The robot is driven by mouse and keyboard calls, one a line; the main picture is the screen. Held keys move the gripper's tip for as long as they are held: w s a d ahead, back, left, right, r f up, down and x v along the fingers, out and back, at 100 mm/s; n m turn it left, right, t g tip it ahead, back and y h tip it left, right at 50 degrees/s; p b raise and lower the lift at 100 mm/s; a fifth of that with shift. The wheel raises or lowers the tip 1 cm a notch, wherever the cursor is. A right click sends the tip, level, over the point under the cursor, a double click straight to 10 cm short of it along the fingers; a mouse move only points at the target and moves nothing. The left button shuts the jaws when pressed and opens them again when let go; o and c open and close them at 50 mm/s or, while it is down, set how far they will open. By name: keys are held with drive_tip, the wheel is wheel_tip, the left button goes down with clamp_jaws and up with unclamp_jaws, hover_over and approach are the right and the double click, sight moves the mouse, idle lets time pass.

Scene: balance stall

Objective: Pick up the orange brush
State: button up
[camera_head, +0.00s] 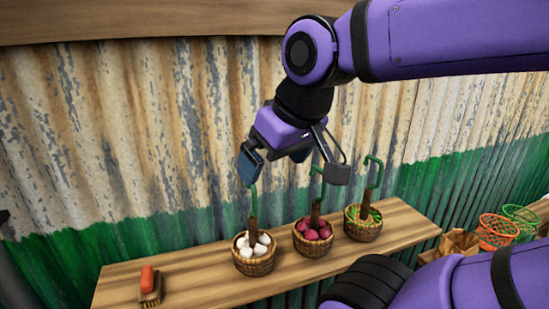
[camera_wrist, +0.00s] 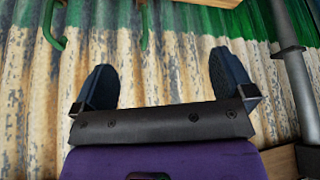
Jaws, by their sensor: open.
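The orange brush (camera_head: 148,282) lies at the left end of the wooden shelf in the head view, with an orange back and tan bristles. My gripper (camera_head: 293,178) is open and empty, with its fingers spread. It hangs above the shelf, over the baskets, up and to the right of the brush and well apart from it. In the wrist view my gripper (camera_wrist: 163,85) faces the corrugated wall with nothing between its fingers. The brush is not visible in the wrist view.
Three small baskets stand on the shelf (camera_head: 203,282): white items (camera_head: 254,266), dark pink items (camera_head: 313,246) and green-orange items (camera_head: 362,231), each with a green-hooked handle. Orange (camera_head: 495,232) and green (camera_head: 522,217) wire baskets sit at right. The shelf between brush and baskets is clear.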

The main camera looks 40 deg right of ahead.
drive_tip(key=c, duration=0.4)
drive_tip(key=n+g, duration=0.5)
drive_tip(key=n, duration=2.6)
hover_over(146, 274)
wheel_tip(146, 274, down, 22)
drive_tip(key=shift+d+r, duration=0.15)
drive_tip(key=shift+r, duration=0.1)
drive_tip(key=shift+c, duration=0.2)
drive_tip(key=shift+a+f+n, duration=0.3)
drive_tip(key=shift+f, duration=0.25)
drive_tip(key=shift+d+f, duration=0.1)
drive_tip(key=shift+f, duration=5)
